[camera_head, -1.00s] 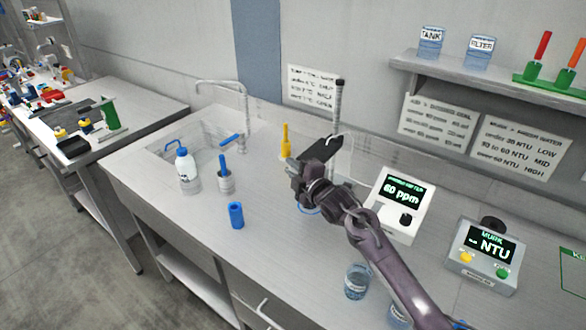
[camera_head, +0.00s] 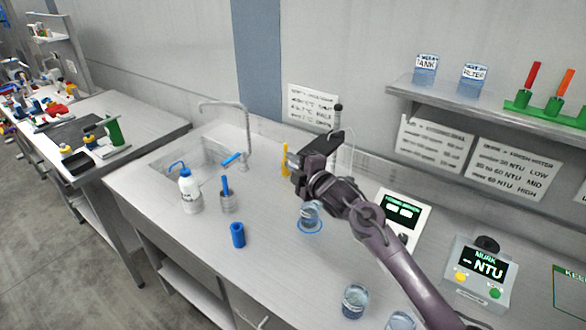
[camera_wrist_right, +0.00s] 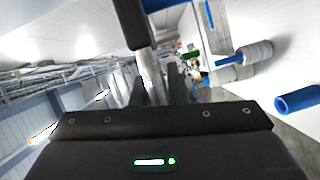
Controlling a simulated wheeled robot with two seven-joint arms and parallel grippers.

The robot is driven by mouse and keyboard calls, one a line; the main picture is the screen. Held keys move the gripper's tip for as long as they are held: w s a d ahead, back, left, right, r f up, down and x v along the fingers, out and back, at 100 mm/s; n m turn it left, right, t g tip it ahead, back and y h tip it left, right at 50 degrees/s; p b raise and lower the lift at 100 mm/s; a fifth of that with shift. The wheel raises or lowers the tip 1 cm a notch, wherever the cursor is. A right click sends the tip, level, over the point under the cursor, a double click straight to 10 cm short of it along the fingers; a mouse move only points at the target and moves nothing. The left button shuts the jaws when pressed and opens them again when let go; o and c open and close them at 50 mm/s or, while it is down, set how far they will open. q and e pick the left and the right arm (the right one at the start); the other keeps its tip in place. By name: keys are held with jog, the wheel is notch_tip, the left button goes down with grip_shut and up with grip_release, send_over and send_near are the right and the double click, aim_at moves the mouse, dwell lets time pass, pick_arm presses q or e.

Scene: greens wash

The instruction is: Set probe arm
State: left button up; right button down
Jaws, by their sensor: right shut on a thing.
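My right gripper (camera_head: 293,160) is over the back of the bench, to the right of the sink. In the right wrist view its dark fingers (camera_wrist_right: 160,88) are shut on a grey rod (camera_wrist_right: 150,68) with a black end (camera_wrist_right: 135,22), seemingly the probe arm. The head view hides the grip behind my wrist. My left gripper is not in view.
A yellow upright item (camera_head: 285,160) stands just left of the gripper. A wash bottle (camera_head: 189,190), a metal cup with a blue handle (camera_head: 228,200) and a blue cylinder (camera_head: 237,235) are farther left. A turbidity meter (camera_head: 482,265) and beakers (camera_head: 355,300) are at the right.

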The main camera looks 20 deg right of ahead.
jog(key=shift+r, duration=0.1)
jog(key=c, duration=1.5)
grip_release()
jog(key=b+v, duration=0.3)
jog(key=v, duration=0.5)
